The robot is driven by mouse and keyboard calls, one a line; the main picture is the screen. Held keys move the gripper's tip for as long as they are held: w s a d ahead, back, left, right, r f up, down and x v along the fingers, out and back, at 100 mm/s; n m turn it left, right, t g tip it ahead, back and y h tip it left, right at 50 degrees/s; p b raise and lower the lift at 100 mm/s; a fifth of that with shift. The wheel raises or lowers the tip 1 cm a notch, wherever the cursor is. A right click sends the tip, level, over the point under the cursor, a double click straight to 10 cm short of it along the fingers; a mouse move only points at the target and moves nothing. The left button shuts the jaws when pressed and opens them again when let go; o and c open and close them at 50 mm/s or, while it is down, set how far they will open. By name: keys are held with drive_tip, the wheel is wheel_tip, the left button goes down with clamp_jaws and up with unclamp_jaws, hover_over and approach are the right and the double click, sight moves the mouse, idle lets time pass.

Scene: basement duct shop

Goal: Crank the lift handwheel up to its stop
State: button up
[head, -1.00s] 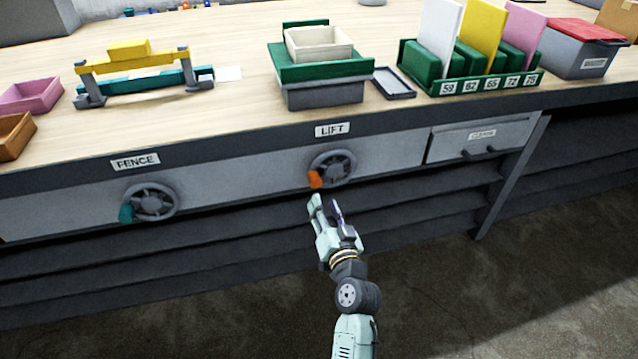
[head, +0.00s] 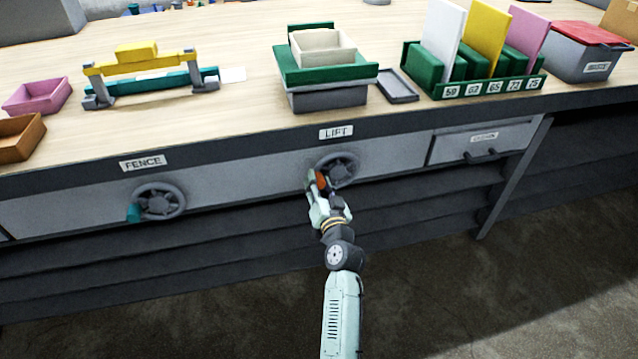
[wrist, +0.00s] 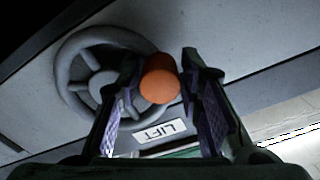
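The lift handwheel (head: 343,170) is a grey spoked wheel on the bench front under the LIFT label (head: 336,132). It also shows in the wrist view (wrist: 75,90). Its orange crank knob (head: 321,181) is at the wheel's left side in the head view. My gripper (head: 317,183) is at the knob. In the wrist view, the fingers of my gripper (wrist: 160,85) stand apart on either side of the orange knob (wrist: 159,79). Small gaps seem to show, so I see no firm grip. The green-topped lift (head: 325,75) carries a cream tray (head: 322,61).
The FENCE handwheel (head: 158,203) with a teal knob is to the left. A drawer (head: 483,143) with a dark handle is to the right. The bench's front edge overhangs the wheels. The floor in front is clear.

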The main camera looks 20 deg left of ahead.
clamp_jaws()
idle(0.3)
